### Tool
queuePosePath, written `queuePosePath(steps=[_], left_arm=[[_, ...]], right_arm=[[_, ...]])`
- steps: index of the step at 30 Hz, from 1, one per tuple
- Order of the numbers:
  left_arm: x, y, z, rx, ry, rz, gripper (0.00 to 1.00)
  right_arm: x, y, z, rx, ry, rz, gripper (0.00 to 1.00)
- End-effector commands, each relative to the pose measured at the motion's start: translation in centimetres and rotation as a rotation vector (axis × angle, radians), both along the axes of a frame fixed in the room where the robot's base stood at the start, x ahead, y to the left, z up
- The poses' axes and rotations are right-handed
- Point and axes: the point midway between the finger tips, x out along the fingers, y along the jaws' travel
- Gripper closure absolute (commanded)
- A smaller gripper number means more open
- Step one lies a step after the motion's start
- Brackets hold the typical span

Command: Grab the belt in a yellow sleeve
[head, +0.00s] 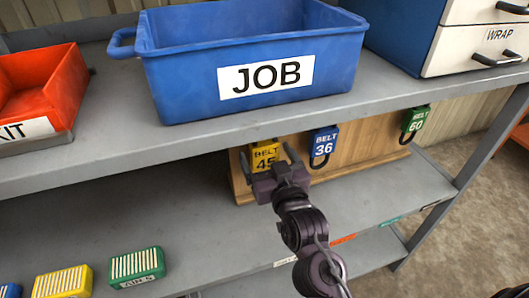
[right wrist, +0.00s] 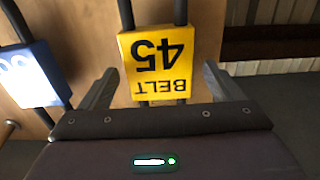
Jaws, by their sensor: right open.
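The belt in a yellow sleeve (head: 264,154), marked BELT 45, hangs at a wooden board (head: 343,150) under the upper shelf. In the right wrist view the yellow sleeve (right wrist: 160,60) shows upside down, with dark belt strands above and below it. My right gripper (head: 268,157) is in front of the sleeve. In the right wrist view its two open fingers (right wrist: 155,85) stand apart on either side of the sleeve's lower part, with gaps and no visible contact. The gripper hides the belt's lower part in the head view. My left gripper is not in view.
A blue-sleeved belt 36 (head: 323,142) hangs close to the right, and a green-sleeved belt 60 (head: 414,121) farther right. A blue JOB bin (head: 190,90) stands on the upper shelf (head: 110,150), whose edge is just above the gripper. Yellow (head: 62,282) and green (head: 136,266) boxes lie lower left.

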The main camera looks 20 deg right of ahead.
Motion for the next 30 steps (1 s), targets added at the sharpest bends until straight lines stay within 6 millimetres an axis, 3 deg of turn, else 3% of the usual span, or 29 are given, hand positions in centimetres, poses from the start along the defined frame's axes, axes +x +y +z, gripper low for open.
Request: queuePosePath(steps=[4,11,23,30], left_arm=[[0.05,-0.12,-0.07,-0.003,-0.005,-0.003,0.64],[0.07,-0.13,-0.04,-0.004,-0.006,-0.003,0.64],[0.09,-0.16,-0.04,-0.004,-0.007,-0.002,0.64],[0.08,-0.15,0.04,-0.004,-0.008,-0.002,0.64]], right_arm=[[1.14,0.04,-0.01,0.001,0.001,0.001,0.15],[1.23,0.03,-0.03,0.001,0.002,0.001,0.15],[1.2,0.02,-0.03,0.001,0.001,0.001,0.65],[1.21,0.02,0.08,0.001,0.0,0.001,0.65]])
